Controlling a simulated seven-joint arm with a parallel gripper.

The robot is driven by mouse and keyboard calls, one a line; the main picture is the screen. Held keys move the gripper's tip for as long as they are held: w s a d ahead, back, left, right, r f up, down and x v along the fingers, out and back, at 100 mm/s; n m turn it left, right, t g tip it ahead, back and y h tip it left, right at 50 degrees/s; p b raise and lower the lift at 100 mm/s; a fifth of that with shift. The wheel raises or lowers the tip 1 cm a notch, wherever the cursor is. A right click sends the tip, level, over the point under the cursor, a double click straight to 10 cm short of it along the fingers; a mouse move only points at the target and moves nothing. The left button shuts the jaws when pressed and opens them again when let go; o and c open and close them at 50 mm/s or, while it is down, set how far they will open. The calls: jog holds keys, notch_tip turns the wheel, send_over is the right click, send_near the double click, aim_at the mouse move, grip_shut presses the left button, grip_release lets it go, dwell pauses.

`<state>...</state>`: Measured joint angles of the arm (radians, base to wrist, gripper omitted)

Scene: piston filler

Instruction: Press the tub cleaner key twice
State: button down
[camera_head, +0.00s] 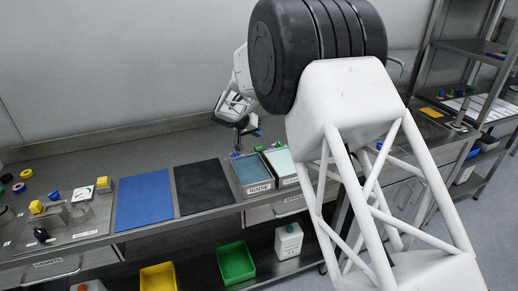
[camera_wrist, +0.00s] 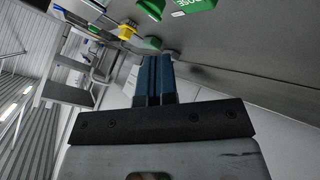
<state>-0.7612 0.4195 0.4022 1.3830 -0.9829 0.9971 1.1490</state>
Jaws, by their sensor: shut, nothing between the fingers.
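My gripper (camera_wrist: 155,60) is shut and empty, its two blue fingers together in the wrist view. In the head view my gripper (camera_head: 238,149) is small and points down at the back of the counter, behind the trays. Just beyond the fingertips in the wrist view is a rounded green piece (camera_wrist: 149,43), with a grey rounded piece (camera_wrist: 171,54) beside it. I cannot tell whether the fingers touch either one. A green block with a white label (camera_wrist: 185,8) is at the top edge. No tub cleaner key can be identified for certain; its lettering is not readable.
A labelled blue-grey tray (camera_head: 236,180) and a pale green tray (camera_head: 291,180) stand in front of my gripper. A black mat (camera_head: 203,187) and a blue mat (camera_head: 144,199) lie to the left. A yellow piece (camera_wrist: 128,31) is near the fingers. My arm hides much of the right side.

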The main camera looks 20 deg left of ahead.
aim_at(258, 147)
jog(key=shift+r, duration=0.8)
dwell(2.0)
notch_tip(258, 147, up, 4)
jog(key=shift+f, duration=0.1)
dwell(0.3)
jog(key=shift+f, duration=4.35)
jog(key=shift+f, duration=0.55)
